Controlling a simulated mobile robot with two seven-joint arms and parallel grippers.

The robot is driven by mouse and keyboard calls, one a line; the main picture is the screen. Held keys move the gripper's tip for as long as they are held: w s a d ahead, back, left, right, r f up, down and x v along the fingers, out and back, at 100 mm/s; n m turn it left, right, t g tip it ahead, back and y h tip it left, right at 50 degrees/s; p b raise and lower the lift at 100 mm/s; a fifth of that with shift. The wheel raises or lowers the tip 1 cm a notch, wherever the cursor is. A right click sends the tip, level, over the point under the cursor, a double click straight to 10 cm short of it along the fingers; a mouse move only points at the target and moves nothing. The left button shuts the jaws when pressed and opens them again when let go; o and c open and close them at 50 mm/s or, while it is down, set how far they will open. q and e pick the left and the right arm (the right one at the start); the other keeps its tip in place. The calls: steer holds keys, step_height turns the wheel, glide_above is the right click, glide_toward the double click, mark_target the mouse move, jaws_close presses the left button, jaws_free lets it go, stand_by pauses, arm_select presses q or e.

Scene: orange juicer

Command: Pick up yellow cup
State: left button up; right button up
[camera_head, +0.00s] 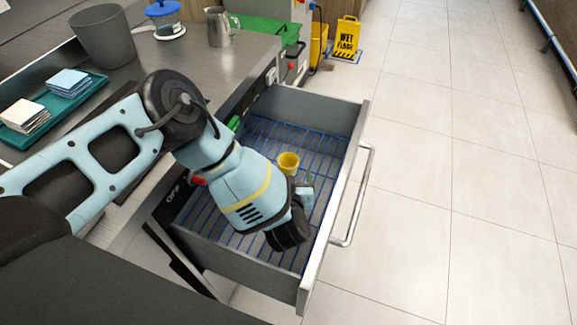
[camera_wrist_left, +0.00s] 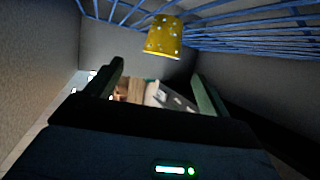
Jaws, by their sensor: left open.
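The yellow cup (camera_head: 288,162) stands on the blue wire rack inside the open drawer. It looks small in the head view. In the left wrist view the yellow cup (camera_wrist_left: 163,38) shows light dots and appears at the top, against the blue rack. My left gripper (camera_wrist_left: 158,72) is open, with its two green fingers apart and the cup beyond their tips, not between them. In the head view my left arm reaches over the drawer, and its wrist hides much of the left gripper. My right gripper is in neither view.
The drawer (camera_head: 226,262) has grey walls around the rack and a metal handle (camera_head: 350,200) on its right. The counter above holds a grey bin (camera_head: 104,38), a teal tray (camera_head: 60,108) with stacked cloths and a metal jug (camera_head: 219,27). A wet-floor sign (camera_head: 346,38) stands behind.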

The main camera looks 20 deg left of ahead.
mark_target(288, 157)
arm_select(q)
steer(key=shift+x, duration=0.85)
steer(key=shift+b+x, duration=0.55)
steer(key=shift+x, duration=2.05)
steer(key=shift+s+a+f, duration=0.1)
steer(key=shift+f, duration=0.05)
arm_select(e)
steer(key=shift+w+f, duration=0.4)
arm_select(q)
steer(key=c, duration=1)
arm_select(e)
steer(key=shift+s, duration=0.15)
arm_select(q)
steer(key=shift+c, duration=0.2)
step_height(288, 157, up, 10)
steer(key=p, duration=0.2)
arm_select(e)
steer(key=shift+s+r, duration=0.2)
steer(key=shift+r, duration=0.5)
